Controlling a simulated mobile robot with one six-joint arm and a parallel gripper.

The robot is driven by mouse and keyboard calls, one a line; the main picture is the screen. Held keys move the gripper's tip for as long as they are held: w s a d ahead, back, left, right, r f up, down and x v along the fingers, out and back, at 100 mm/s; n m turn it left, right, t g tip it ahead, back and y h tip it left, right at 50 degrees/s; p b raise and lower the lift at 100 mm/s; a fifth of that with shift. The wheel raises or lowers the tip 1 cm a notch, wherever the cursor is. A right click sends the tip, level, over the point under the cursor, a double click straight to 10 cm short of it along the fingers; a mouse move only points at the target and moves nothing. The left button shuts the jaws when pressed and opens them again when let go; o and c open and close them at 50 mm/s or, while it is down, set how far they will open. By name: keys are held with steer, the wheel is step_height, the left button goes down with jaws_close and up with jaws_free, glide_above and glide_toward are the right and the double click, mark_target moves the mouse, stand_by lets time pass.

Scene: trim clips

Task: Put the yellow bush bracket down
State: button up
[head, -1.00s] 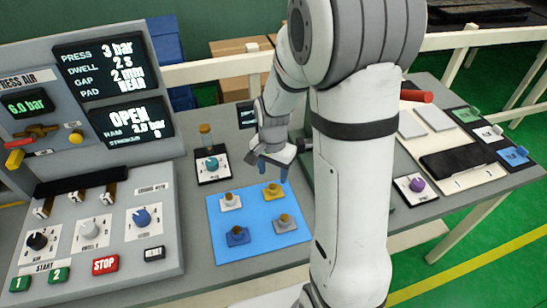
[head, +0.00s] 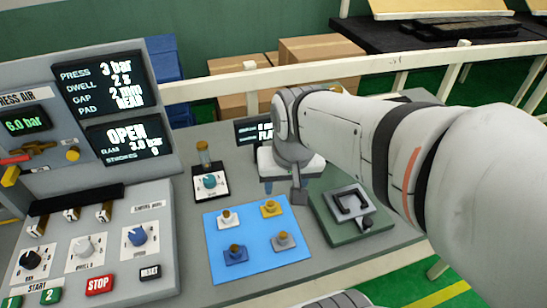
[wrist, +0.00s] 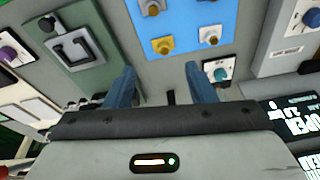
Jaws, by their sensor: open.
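The yellow bush bracket (head: 271,208) stands at the back right corner of the blue mat (head: 255,232), with a brownish bush on it. It also shows in the wrist view (wrist: 162,46), ahead of the gap between the fingers. My gripper (head: 268,187) is open and empty, just behind the yellow bracket in the head view. Its two blue fingers show apart in the wrist view (wrist: 160,72), with nothing between them. The wrist partly hides the gripper in the head view.
White (head: 228,220), blue (head: 236,255) and grey (head: 283,241) brackets share the mat. A green fixture (head: 349,210) stands to its right, a teal-knob box (head: 210,183) behind left. The control panel (head: 95,225) is at left. The mat's front strip is bare.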

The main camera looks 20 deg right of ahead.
steer(key=s+n, duration=0.1)
steer(key=s, duration=0.2)
steer(key=shift+s+r+n+t, duration=0.15)
steer(key=shift+r+n+t, duration=0.15)
steer(key=shift+r+n, duration=0.1)
steer(key=shift+c, duration=0.3)
